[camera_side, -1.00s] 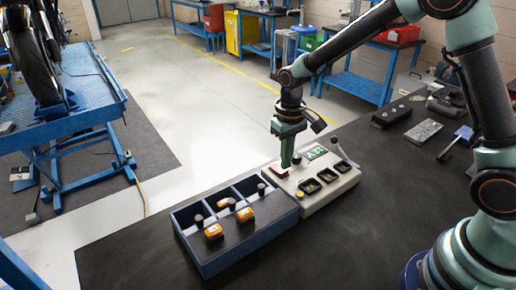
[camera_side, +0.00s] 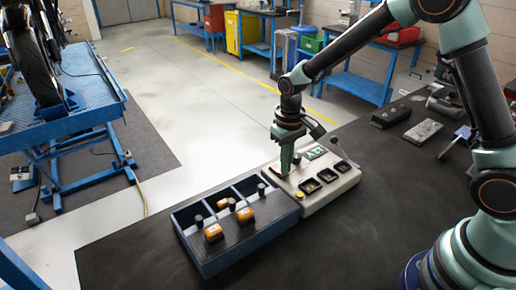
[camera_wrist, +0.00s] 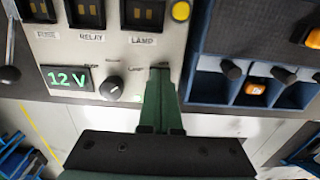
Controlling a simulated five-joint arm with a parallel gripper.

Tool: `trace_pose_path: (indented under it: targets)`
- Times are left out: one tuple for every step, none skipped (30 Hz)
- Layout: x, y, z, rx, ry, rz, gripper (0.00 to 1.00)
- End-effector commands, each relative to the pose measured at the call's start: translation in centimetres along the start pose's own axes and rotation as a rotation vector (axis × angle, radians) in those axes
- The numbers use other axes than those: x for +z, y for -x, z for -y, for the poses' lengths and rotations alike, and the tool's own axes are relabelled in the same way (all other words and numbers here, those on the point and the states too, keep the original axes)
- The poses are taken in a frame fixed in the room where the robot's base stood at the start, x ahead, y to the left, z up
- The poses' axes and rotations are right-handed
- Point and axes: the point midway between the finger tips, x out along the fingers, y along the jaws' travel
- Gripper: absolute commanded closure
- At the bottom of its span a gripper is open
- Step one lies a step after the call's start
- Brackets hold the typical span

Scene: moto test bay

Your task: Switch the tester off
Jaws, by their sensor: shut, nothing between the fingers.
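The tester (camera_side: 335,192) is a pale box on the dark bench. Its green display (camera_wrist: 68,78) is lit and reads 12 V in the wrist view; it also shows in the side view (camera_side: 315,153). I cannot tell if the tips touch the switch.
A black knob (camera_wrist: 112,89) is beside my fingers, and a lever (camera_wrist: 9,75) stands at the panel's end. Sockets labelled RELAY and LAMP and a yellow button (camera_wrist: 181,11) are also on the panel. A blue divided tray (camera_side: 222,262) with orange parts adjoins the tester.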

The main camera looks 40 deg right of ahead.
Motion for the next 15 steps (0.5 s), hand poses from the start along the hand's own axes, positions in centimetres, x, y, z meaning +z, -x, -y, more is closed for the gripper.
trace_pose_path:
  targets:
    - [0.01, -0.08, 0.00, 0.000, 0.000, 0.000, 1.00]
    - [0.01, -0.11, 0.00, 0.000, 0.000, 0.000, 1.00]
    - [0.01, -0.15, 0.00, 0.000, 0.000, 0.000, 1.00]
    - [0.00, -0.19, 0.00, 0.000, 0.000, 0.000, 1.00]
    - [0.00, -0.22, 0.00, 0.000, 0.000, 0.000, 1.00]
    - [0.00, -0.26, 0.00, 0.000, 0.000, 0.000, 1.00]
    - [-0.01, -0.29, 0.00, 0.000, 0.000, 0.000, 1.00]
    - [-0.01, -0.32, 0.00, 0.000, 0.000, 0.000, 1.00]
    - [-0.01, -0.36, 0.00, 0.000, 0.000, 0.000, 1.00]
    - [-0.02, -0.39, 0.00, 0.000, 0.000, 0.000, 1.00]
    - [-0.02, -0.42, 0.00, 0.000, 0.000, -0.001, 1.00]
    - [-0.02, -0.46, 0.00, 0.000, 0.000, -0.001, 1.00]
    - [-0.02, -0.50, 0.00, 0.000, 0.000, -0.001, 1.00]
    - [-0.02, -0.53, 0.00, 0.000, 0.000, -0.001, 1.00]
    - [-0.03, -0.57, 0.00, 0.000, 0.000, -0.001, 1.00]
